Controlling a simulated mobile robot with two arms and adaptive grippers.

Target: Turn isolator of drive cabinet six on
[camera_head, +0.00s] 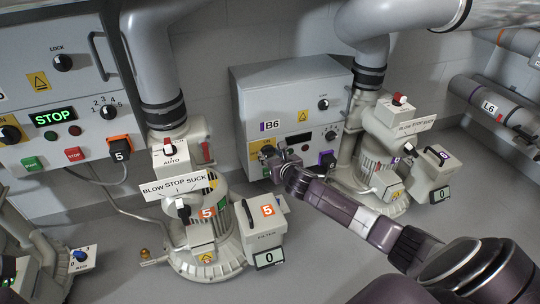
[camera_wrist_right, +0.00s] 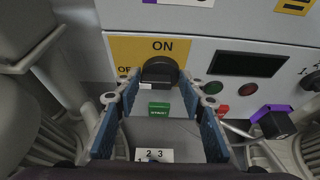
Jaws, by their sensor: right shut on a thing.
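The grey drive cabinet marked B6 (camera_head: 290,85) hangs on the wall at the centre of the head view. Its isolator is a black rotary knob (camera_wrist_right: 159,69) on a yellow plate (camera_wrist_right: 122,48) with ON above and OFF at the left, partly hidden. My right gripper (camera_head: 277,158) reaches the cabinet's lower left. In the wrist view its blue-padded fingers (camera_wrist_right: 160,80) are shut on the knob, one on each side. The knob's exact pointing is hard to tell. The cabinet's display (camera_wrist_right: 250,65) is dark. My left gripper is not in view.
A green START button (camera_wrist_right: 159,109) sits below the knob, between my fingers. A purple-edged box (camera_wrist_right: 277,122) hangs at the lower right. Blower 5 (camera_head: 205,235) stands left of my arm, and blower 6 (camera_head: 375,180) stands right. Another cabinet (camera_head: 60,95) at left shows STOP.

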